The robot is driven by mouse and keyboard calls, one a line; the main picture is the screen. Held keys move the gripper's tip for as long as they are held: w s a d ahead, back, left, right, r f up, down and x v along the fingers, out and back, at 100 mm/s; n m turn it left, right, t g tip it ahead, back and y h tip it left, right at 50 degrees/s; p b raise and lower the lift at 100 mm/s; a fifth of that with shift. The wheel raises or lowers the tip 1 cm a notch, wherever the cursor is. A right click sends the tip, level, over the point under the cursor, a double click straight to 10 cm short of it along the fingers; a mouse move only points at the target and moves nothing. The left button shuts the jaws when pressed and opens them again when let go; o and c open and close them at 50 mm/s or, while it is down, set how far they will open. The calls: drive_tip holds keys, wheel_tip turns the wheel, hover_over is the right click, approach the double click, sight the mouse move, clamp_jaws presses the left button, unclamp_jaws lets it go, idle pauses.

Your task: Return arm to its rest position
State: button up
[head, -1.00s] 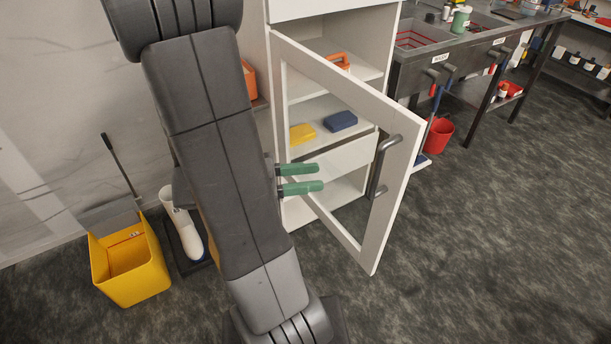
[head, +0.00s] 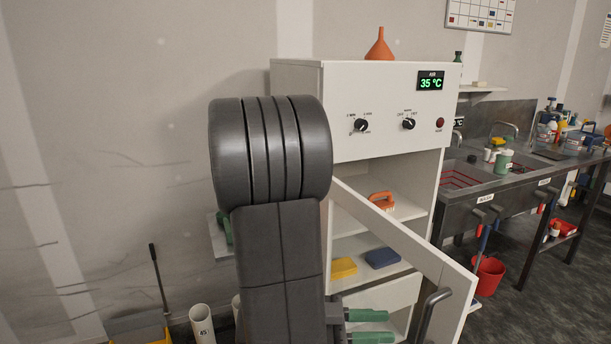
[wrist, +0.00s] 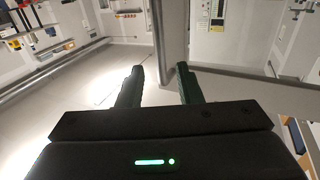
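My gripper (head: 368,327) shows at the lower edge of the head view as two green fingers, apart, with nothing between them. It lies beside the open door of the white cabinet (head: 384,120), left of the door's dark handle (head: 431,316). In the wrist view the two dark green fingers (wrist: 158,83) are also spread and empty. My grey arm stands upright in front of the cabinet in the head view and hides its left part.
Inside are an orange-handled brush (head: 382,203), a yellow block (head: 343,267) and a blue block (head: 383,257). An orange funnel (head: 379,47) stands on top. A sink bench (head: 500,190) is at right.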

sight(424, 325)
drive_tip(key=shift+d, duration=4.45)
drive_tip(key=shift+s, duration=0.1)
